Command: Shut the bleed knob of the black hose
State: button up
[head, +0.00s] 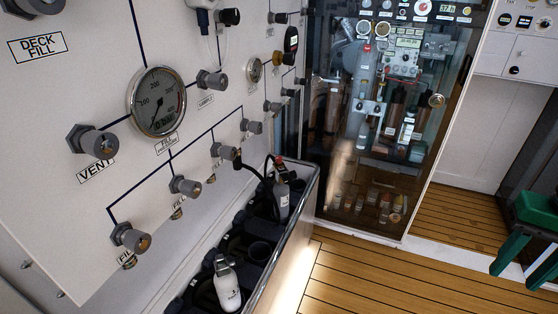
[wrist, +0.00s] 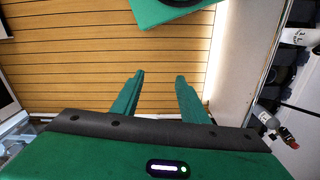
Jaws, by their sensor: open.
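The black hose (head: 254,168) loops from a fill fitting on the white panel to the top of a grey cylinder (head: 281,198) standing in the rack. A small red part (head: 279,159) sits at that cylinder's top, by the hose end; I cannot tell for sure that it is the bleed knob. The cylinder (wrist: 267,117) and a red part (wrist: 289,141) also show at the right edge of the wrist view. My green gripper (head: 515,272) is at the far right of the head view, well away from the hose. In the wrist view its fingers (wrist: 160,77) are apart with nothing between them.
The rack's metal rim (head: 298,205) runs below the panel. A white bottle (head: 227,286) stands in the rack's near end. Several grey knobs and a round gauge (head: 157,101) project from the panel. A glass-fronted cabinet (head: 375,120) stands behind. The wooden floor (head: 400,275) is clear.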

jog(key=w+a+n, duration=0.2)
jog(key=w+n, duration=0.3)
jog(key=w, duration=0.9)
jog(key=n+t+y, duration=0.3)
jog(key=n+y, duration=1.4)
jog(key=y, duration=0.1)
send_near(279, 157)
jog(key=a, duration=0.3)
jog(key=w+a, duration=0.1)
jog(key=a, duration=0.6)
jog(key=shift+w+f, duration=0.25)
jog(key=shift+w, duration=0.1)
grip_shut()
